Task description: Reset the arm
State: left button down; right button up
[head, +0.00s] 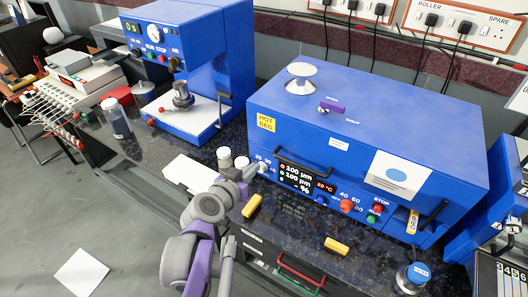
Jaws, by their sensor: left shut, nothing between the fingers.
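My left arm, grey and purple, rises from the bottom of the head view to the counter edge. Its left gripper (245,172) is shut and empty, just in front of the left end of the large blue machine (370,130) marked HOT BED. I cannot tell whether the gripper touches anything. My right gripper is out of view.
A blue press (190,50) stands at the back left on the dark speckled counter (290,215). Yellow blocks (336,246) lie near the front edge. A blue-lidded jar (413,277) stands at the right. Paper (80,273) lies on the clear floor.

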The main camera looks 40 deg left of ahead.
pick_arm(q)
jog(key=d+f+m+g+h+p, duration=0.1)
jog(key=d+f+m+g+h, duration=0.15)
jog(key=d, duration=0.55)
jog(key=d+f+m+g+h+p, duration=0.1)
jog(key=d+f+h, duration=0.2)
jog(key=d, duration=0.4)
jog(key=s+d+f+m+g, duration=0.2)
jog(key=s+d+g, duration=0.2)
jog(key=s+d, duration=0.1)
jog(key=shift+s+d+f+y+p, duration=0.3)
jog(key=shift+d+f+y+p, duration=0.05)
jog(key=shift+d, duration=0.55)
